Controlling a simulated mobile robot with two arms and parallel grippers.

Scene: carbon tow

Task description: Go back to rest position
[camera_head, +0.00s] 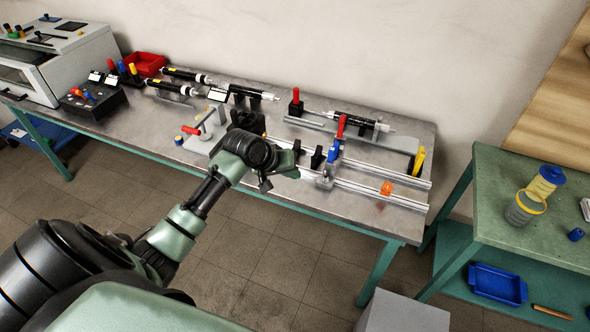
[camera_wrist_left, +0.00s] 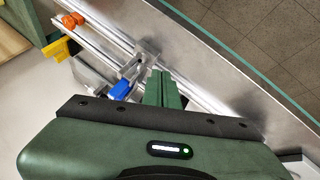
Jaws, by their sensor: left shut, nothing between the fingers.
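My left arm comes in from the lower left in the head view. I cannot tell how high the fingers are above the rail. The clamp's blue handle (camera_head: 334,151) also shows in the head view, to the right of the gripper. My right gripper is not in view.
Orange pieces (camera_head: 387,188) sit on the rail's right end. A red-handled clamp (camera_head: 341,126) and black tools stand behind. A red bin (camera_head: 144,64) and a grey machine (camera_head: 60,60) are at the left. A green table (camera_head: 500,225) stands at the right.

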